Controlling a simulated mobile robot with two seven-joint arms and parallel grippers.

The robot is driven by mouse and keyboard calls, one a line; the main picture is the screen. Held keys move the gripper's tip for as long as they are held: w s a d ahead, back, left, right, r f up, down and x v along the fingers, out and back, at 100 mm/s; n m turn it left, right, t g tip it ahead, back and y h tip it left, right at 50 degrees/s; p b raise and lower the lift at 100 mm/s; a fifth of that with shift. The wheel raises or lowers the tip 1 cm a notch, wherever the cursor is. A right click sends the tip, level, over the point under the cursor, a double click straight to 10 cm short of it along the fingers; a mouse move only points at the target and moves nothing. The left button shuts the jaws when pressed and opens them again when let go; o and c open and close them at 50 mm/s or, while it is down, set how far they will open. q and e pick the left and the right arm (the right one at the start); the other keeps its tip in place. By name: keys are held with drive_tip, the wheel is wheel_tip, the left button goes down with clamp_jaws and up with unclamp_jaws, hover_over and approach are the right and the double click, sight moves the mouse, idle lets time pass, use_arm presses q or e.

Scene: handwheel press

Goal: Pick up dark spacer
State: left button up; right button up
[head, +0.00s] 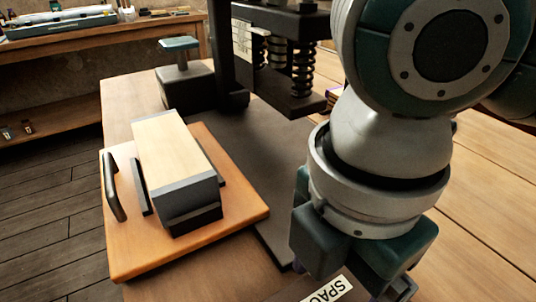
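My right gripper (352,262) points down at the bottom right, over a dark surface that carries a partly covered label reading "SPAC" (328,290). Its teal body shows, but its fingertips are hidden or cut off by the lower edge, so I cannot tell whether it is open or holds anything. I cannot make out a separate dark spacer near the label. My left gripper is not in view.
An orange board (245,212) with a black handle (113,187) bears a pale wooden block (172,142) with grey ends. Behind stands a dark press (290,70) with springs. A teal-topped post (180,44) stands left of it. Bare tabletop (490,190) lies right.

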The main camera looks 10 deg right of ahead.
drive_tip(key=c, duration=1.2)
drive_tip(key=shift+r, duration=0.1)
